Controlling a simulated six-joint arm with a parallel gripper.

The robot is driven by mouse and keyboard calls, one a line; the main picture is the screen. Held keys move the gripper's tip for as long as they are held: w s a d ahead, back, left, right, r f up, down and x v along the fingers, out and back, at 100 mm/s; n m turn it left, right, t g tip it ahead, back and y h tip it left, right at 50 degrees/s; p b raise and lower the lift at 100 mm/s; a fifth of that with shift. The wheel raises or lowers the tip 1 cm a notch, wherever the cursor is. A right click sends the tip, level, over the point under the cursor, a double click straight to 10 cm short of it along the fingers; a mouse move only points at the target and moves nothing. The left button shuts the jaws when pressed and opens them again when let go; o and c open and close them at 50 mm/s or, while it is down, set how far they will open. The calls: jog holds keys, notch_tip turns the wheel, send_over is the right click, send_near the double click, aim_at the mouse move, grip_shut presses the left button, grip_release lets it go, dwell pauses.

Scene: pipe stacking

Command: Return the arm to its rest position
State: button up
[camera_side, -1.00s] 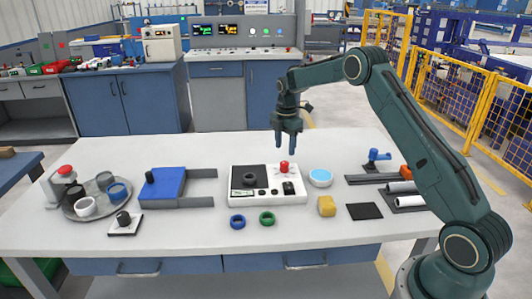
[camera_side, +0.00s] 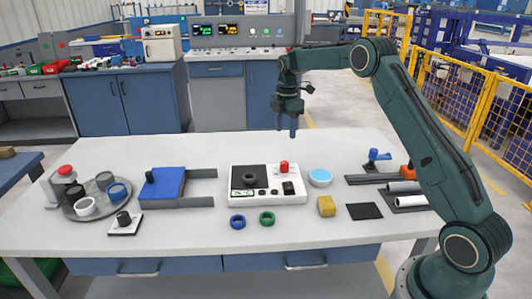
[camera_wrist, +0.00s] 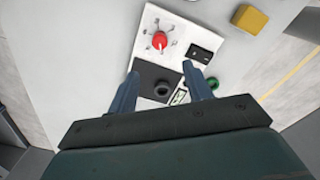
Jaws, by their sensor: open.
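My gripper (camera_side: 287,132) is open and empty in the side view, raised above the table behind the white control panel. In the wrist view my gripper's two fingers (camera_wrist: 165,92) are spread apart over the panel with nothing between them. The white control panel (camera_side: 268,198) has a red knob (camera_side: 284,167) and a black square pad with a dark ring (camera_side: 250,179) on it. The panel (camera_wrist: 180,27), the red knob (camera_wrist: 160,41) and the dark ring (camera_wrist: 161,89) also show in the wrist view.
A blue ring (camera_side: 237,222) and a green ring (camera_side: 267,218) lie in front of the panel. A yellow block (camera_side: 326,206) and a round blue-topped dish (camera_side: 320,177) are to its right. A blue box (camera_side: 166,184) and a tray of rings (camera_side: 70,211) are left. The back of the table is clear.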

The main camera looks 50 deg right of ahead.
jog(key=s+a+r+m+t, duration=0.3)
jog(key=s+a+r+m, duration=0.4)
jog(key=s+a+r, duration=0.9)
jog(key=s+a+f+m+t, duration=0.1)
jog(key=s+a+m, duration=0.2)
jog(key=s, duration=0.7)
jog(key=s+a+f+m+t, duration=0.1)
jog(key=s+m, duration=0.4)
jog(key=s, duration=0.6)
jog(key=shift+s+a+f+m+t, duration=0.15)
jog(key=shift+a+f+m+t, duration=0.2)
jog(key=shift+a, duration=0.55)
